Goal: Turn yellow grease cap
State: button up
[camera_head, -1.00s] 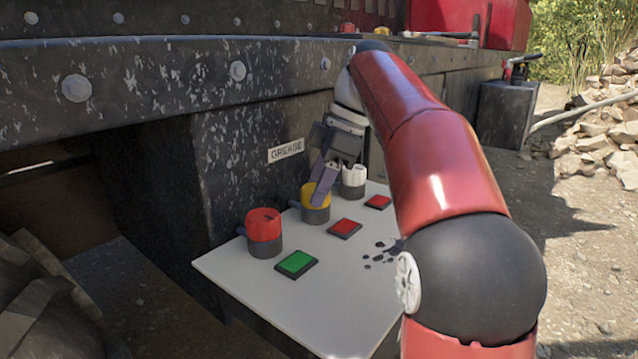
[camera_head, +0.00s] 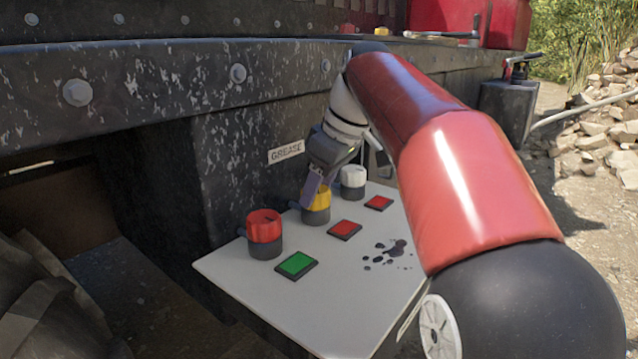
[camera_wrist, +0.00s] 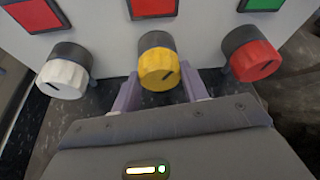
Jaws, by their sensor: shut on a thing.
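The yellow grease cap (camera_head: 322,197) sits on a dark round base in the middle of the row on the white panel. It also shows in the wrist view (camera_wrist: 159,68), with a dark slot mark on its face pointing up and to the right. My gripper (camera_head: 315,192) is shut on the yellow cap, and in the wrist view its two purple-grey fingers (camera_wrist: 160,88) stand on either side of it. In the head view a finger hides part of the cap's left side.
A red cap (camera_head: 264,226) stands left of the yellow one and a white cap (camera_head: 353,176) right of it. A green button (camera_head: 297,264) and two red buttons (camera_head: 344,229) lie in front. A grease label (camera_head: 286,152) is on the dark wall behind.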

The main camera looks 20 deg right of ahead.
jog(key=m+h, duration=0.1)
jog(key=m, duration=0.1)
jog(key=m+t+h+p, duration=0.1)
jog(key=m, duration=0.2)
jog(key=shift+s+a+r+m, duration=0.1)
jog(key=shift+a+m, duration=0.05)
jog(key=shift+m, duration=0.15)
jog(key=m+h+p, duration=0.1)
jog(key=m+p, duration=0.1)
jog(key=m, duration=0.2)
jog(key=shift+a+h, duration=0.15)
jog(key=shift+h, duration=0.25)
jog(key=m+p, duration=0.1)
jog(key=m, duration=0.1)
jog(key=m+h+p, duration=0.1)
jog(key=m, duration=0.2)
jog(key=shift+a+h, duration=0.1)
jog(key=shift+h, duration=0.2)
jog(key=m+g+h+p, duration=0.1)
jog(key=m, duration=0.3)
jog(key=shift+m+p, duration=0.3)
jog(key=shift+p, duration=0.05)
jog(key=shift+a, duration=0.1)
jog(key=o, duration=1)
